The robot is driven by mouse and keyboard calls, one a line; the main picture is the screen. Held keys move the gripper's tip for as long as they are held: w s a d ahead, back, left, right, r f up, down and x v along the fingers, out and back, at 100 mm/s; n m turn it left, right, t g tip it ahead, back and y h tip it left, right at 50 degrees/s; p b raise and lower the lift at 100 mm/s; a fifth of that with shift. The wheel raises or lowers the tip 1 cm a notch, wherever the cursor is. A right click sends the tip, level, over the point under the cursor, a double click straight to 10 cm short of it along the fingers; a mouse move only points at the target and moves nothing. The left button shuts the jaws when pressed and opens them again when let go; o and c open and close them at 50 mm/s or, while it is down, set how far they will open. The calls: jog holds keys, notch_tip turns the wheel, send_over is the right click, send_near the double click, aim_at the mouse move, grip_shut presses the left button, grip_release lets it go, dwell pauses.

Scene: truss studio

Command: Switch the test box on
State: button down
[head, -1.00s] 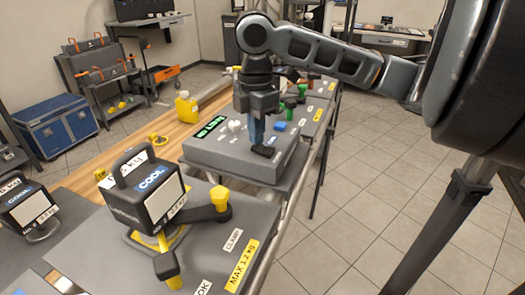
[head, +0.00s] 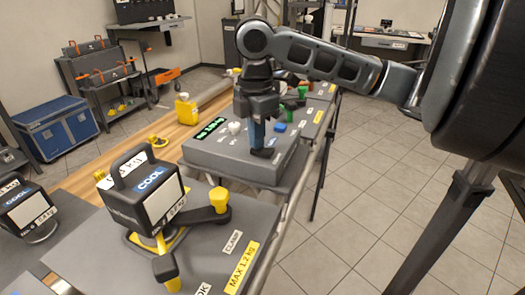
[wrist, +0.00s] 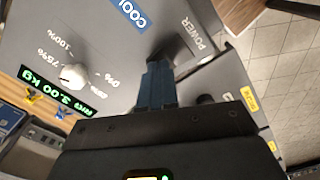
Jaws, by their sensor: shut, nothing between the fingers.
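The test box (head: 212,153) is a grey panel on the bench, with a lit green display (head: 208,130) and a white knob (head: 235,127). In the wrist view the panel (wrist: 110,45) shows percent marks around the knob (wrist: 73,76) and a POWER label (wrist: 199,36). A black switch (wrist: 166,43) sits beside that label, partly hidden by my fingers. My gripper (head: 257,147) points down with its blue fingers shut and empty. The fingertips (wrist: 157,66) are right at the switch; I cannot tell whether they touch it or which way it is set.
A black COOL-labelled block (head: 150,195) with a handle stands in a yellow-knobbed clamp station in front of the test box. A yellow jug (head: 186,109) stands behind it on the wooden bench. Green-knobbed fixtures (head: 301,95) lie beyond.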

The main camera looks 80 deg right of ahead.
jog(key=shift+r+p, duration=2.65)
jog(key=shift+r, duration=0.8)
